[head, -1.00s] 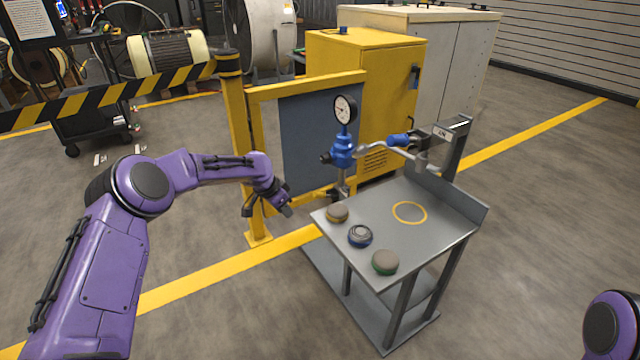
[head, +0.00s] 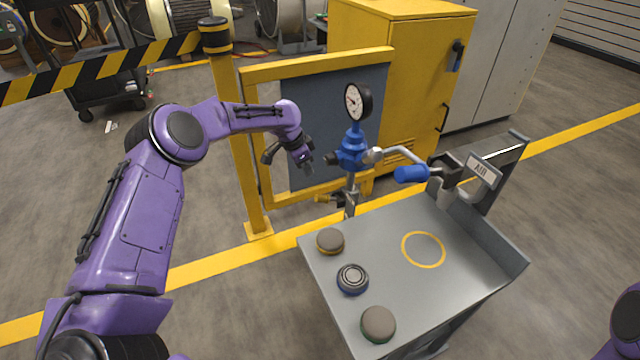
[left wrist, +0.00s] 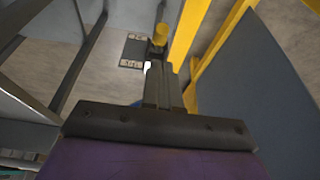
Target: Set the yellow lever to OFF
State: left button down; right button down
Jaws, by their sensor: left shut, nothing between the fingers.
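The yellow lever (head: 328,198) shows small and low beside the stand's pipe in the head view, partly lost against the yellow frame behind it. In the left wrist view its yellow grip (left wrist: 161,34) sits just beyond my fingertips, beside a dark plate (left wrist: 134,50) with pale labels too small to read. My left gripper (head: 308,168) is shut and empty, pointing down to the left of the blue valve body (head: 353,148), above the lever. In the left wrist view the shut fingers (left wrist: 160,70) point toward the lever; I cannot tell whether they touch it. My right gripper is out of view.
A grey table (head: 455,285) with several round pads stands to the right. A dial gauge (head: 358,102) tops the blue valve, and a blue-handled arm (head: 411,174) reaches right. A yellow frame (head: 250,150) stands close behind my left arm.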

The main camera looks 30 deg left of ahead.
pick_arm(q)
jog(key=b, duration=0.4)
send_near(322, 196)
jog(key=x, duration=0.5)
jog(key=shift+s+f, duration=0.15)
jog(key=shift+f, duration=0.15)
